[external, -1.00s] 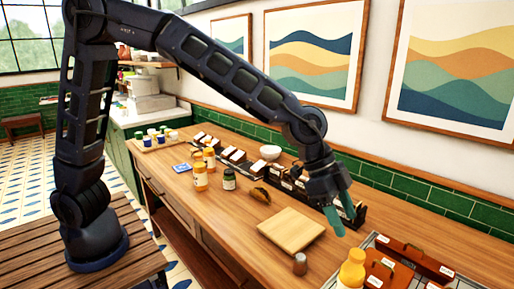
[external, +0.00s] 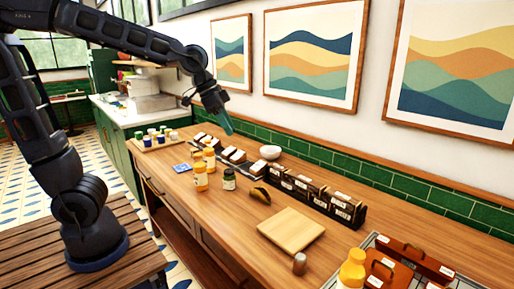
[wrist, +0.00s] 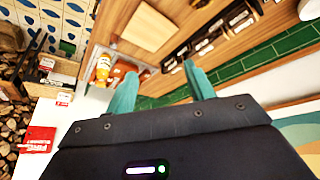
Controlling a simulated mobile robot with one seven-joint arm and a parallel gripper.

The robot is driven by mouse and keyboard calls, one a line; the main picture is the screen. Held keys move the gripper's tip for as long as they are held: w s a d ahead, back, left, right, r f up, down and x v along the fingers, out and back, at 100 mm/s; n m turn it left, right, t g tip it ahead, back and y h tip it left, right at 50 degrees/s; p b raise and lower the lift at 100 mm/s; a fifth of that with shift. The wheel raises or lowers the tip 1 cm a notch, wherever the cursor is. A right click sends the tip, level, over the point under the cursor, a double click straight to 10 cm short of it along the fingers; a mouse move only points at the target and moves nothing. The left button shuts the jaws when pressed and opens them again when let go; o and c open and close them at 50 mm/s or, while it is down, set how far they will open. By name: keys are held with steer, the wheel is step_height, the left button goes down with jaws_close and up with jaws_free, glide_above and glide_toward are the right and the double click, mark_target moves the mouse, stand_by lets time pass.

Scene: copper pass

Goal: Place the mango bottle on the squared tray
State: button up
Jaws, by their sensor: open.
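Two orange bottles stand on the counter, the nearer one (external: 200,179) and one just behind it (external: 209,160). A yellow bottle (external: 352,272) stands at the front right and also shows in the wrist view (wrist: 103,67). No label is readable, so I cannot tell which is mango. A pale square wooden board (external: 291,230) lies bare on the counter, and a tray with a grid (external: 378,243) holds brown boxes at the front right; I cannot tell which is the squared tray. My gripper (external: 226,127) is open and empty, above the back of the counter near the wall.
A dark-lidded green jar (external: 229,180), a taco-like item (external: 260,194) and a metal shaker (external: 300,264) stand on the counter. A black rack (external: 318,203) and a white bowl (external: 270,152) line the wall. Small jars fill a tray (external: 146,146) at the far left.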

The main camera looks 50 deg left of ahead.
steer(key=s+a+f+n+y, duration=0.1)
steer(key=s+a+n, duration=0.3)
steer(key=s+a, duration=0.5)
steer(key=s+a+f+n+t+y, duration=0.1)
steer(key=s+a+f+n+y, duration=0.1)
steer(key=s+a, duration=0.6)
steer(key=a+n, duration=0.1)
steer(key=a, duration=0.4)
steer(key=shift+s+f+n+y, duration=0.15)
steer(key=shift+s+n+y, duration=0.15)
steer(key=shift+s+n, duration=0.1)
